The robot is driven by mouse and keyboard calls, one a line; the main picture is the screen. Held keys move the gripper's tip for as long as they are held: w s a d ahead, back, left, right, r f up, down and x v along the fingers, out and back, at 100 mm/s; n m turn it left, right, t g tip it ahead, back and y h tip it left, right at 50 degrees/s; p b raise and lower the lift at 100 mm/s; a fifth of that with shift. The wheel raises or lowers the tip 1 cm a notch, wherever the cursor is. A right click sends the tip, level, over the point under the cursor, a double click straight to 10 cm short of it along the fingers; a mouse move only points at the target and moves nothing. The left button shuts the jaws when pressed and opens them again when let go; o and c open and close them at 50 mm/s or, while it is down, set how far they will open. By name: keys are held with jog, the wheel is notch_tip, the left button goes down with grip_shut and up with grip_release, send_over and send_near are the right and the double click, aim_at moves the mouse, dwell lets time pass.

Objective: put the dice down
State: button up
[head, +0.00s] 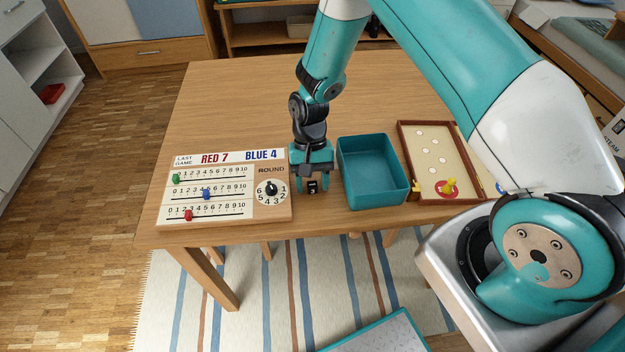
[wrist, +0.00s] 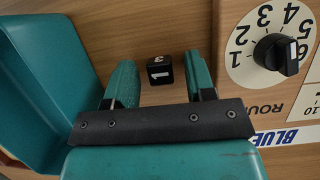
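A small black die (head: 312,187) with white markings is at the front of the wooden table, between the scoreboard and the teal box. In the wrist view the die (wrist: 159,71) shows a white 1 on one face and appears to rest on the wood. My gripper (head: 312,179) points down over it. In the wrist view the gripper (wrist: 160,66) is open, with one finger on each side of the die and a visible gap on both sides. The fingers do not appear to touch it.
The scoreboard (head: 228,210) with its round dial (head: 271,191) lies close on the left. The open teal box (head: 372,172) stands close on the right and looks empty. A framed game board (head: 433,140) lies further right. The table (head: 235,105) behind is clear.

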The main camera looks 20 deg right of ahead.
notch_tip(320, 180, up, 16)
jog(key=w+n+b, duration=0.1)
jog(key=w, duration=0.2)
jog(key=s+a+r+n+t+y, duration=0.1)
jog(key=s+r+n, duration=0.3)
jog(key=s+r, duration=0.4)
jog(key=s+a+r+n+t+y, duration=0.1)
jog(key=s+a+r+n+t, duration=0.2)
jog(key=s, duration=1)
notch_tip(320, 180, up, 6)
jog(key=n, duration=0.2)
jog(key=shift+s+a+f+n+y+p, duration=0.15)
jog(key=shift+s+a+n+y+p, duration=0.15)
jog(key=shift+s+y+p, duration=0.1)
jog(key=shift+o, duration=0.2)
